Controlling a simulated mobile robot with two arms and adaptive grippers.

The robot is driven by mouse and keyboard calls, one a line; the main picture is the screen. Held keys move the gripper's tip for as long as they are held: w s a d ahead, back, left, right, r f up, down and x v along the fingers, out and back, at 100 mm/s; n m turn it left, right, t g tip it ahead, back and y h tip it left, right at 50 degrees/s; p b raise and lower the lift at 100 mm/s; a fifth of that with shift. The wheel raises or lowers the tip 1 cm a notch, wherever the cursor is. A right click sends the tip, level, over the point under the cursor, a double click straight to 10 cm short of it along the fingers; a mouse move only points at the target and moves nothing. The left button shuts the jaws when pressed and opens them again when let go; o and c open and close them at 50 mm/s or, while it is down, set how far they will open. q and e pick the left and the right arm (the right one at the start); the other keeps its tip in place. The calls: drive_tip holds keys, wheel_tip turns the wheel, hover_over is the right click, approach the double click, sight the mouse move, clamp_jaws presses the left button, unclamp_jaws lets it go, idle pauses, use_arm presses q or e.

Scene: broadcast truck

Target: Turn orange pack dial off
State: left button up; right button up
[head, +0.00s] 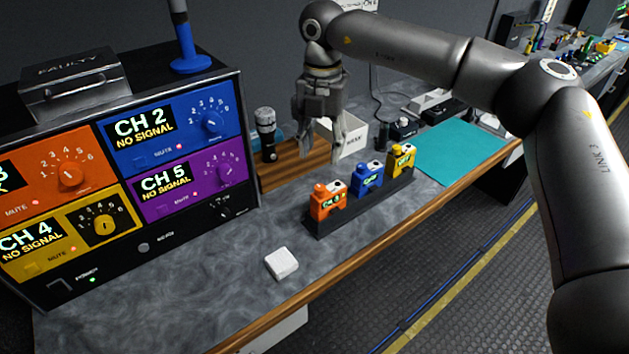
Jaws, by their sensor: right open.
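The orange pack (325,203) stands upright at the near left end of a dark rack (318,231), with a small lit label on its front. Its dial (336,187) is a small pale and dark disc on the top; its setting is too small to read. A blue pack (367,181) and a yellow pack (400,161) stand in the same rack. My right gripper (322,158) points down above and behind the orange pack, open and empty, its fingers apart from the pack as far as I can tell. My left gripper is not in view.
A receiver unit (143,248) with coloured channel panels stands at the left. A microphone (266,133) stands by a wooden board (284,176) behind the rack. A white block (281,263) lies in front. A teal mat (465,150) is clear at the right.

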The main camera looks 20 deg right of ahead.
sight(320, 187)
wheel_tip(320, 187, down, 10)
drive_tip(key=shift+a+f+p, duration=0.1)
drive_tip(key=shift+p, duration=1)
clamp_jaws()
